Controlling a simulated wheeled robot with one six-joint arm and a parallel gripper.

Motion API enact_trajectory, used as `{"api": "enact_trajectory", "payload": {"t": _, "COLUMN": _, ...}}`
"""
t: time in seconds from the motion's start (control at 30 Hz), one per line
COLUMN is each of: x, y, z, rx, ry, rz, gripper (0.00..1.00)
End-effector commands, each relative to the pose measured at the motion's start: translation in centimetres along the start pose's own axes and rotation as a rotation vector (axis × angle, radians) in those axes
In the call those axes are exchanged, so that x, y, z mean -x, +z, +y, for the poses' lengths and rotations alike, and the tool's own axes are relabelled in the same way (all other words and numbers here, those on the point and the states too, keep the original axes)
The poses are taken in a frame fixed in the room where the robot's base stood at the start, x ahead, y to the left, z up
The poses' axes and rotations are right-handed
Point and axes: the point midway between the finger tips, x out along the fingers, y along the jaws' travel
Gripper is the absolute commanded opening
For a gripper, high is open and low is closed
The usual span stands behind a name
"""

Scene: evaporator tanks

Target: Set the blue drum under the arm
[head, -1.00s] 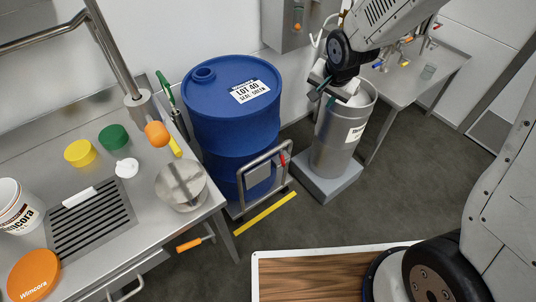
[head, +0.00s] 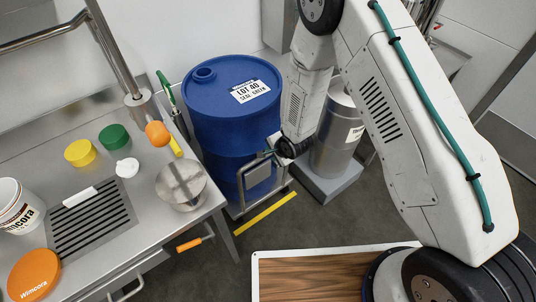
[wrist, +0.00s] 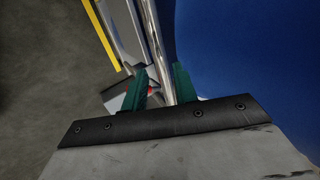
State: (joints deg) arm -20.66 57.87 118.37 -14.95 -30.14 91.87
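The blue drum (head: 228,128) stands upright on a low wheeled cart beside the steel counter, with a white "LOT 40" label on its top. The cart's metal push handle (head: 240,190) rises in front of it. My gripper (head: 270,154) is at the top right of this handle, close to the drum's side. In the wrist view my gripper's green fingers (wrist: 160,85) are apart, with a chrome handle bar (wrist: 157,45) running between them. A gap shows beside the bar. The drum (wrist: 250,60) fills the right side there. A red piece (wrist: 151,90) is partly hidden behind the left finger.
A yellow floor stripe (head: 265,214) lies in front of the cart. A grey steel drum (head: 337,145) on a plinth (head: 327,187) stands to the right.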

Motion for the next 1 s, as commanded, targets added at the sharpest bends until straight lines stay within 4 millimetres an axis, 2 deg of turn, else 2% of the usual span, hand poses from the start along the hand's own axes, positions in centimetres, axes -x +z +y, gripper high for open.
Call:
{"api": "enact_trajectory", "payload": {"t": 0.1, "x": -2.0, "y": 0.0, "z": 0.1, "rx": 0.001, "ry": 0.001, "rz": 0.0, "gripper": 0.29}}
{"api": "enact_trajectory", "payload": {"t": 0.23, "x": -3.5, "y": 0.0, "z": 0.0, "rx": 0.001, "ry": 0.0, "rz": 0.0, "gripper": 0.29}}
{"api": "enact_trajectory", "payload": {"t": 0.4, "x": -4.3, "y": -0.1, "z": 0.0, "rx": 0.001, "ry": 0.0, "rz": 0.001, "gripper": 0.29}}
{"api": "enact_trajectory", "payload": {"t": 0.6, "x": -4.3, "y": -0.1, "z": 0.0, "rx": 0.001, "ry": 0.0, "rz": 0.001, "gripper": 0.29}}
{"api": "enact_trajectory", "payload": {"t": 0.63, "x": -4.3, "y": -0.1, "z": 0.0, "rx": 0.001, "ry": 0.0, "rz": 0.001, "gripper": 0.26}}
{"api": "enact_trajectory", "payload": {"t": 0.7, "x": -4.3, "y": -0.1, "z": 0.0, "rx": 0.001, "ry": 0.0, "rz": 0.001, "gripper": 0.06}}
{"api": "enact_trajectory", "payload": {"t": 0.73, "x": -4.3, "y": -0.1, "z": 0.0, "rx": 0.001, "ry": 0.0, "rz": 0.001, "gripper": 0.0}}
{"api": "enact_trajectory", "payload": {"t": 1.0, "x": -4.3, "y": 0.5, "z": 0.0, "rx": 0.01, "ry": 0.001, "rz": -0.006, "gripper": 0.0}}
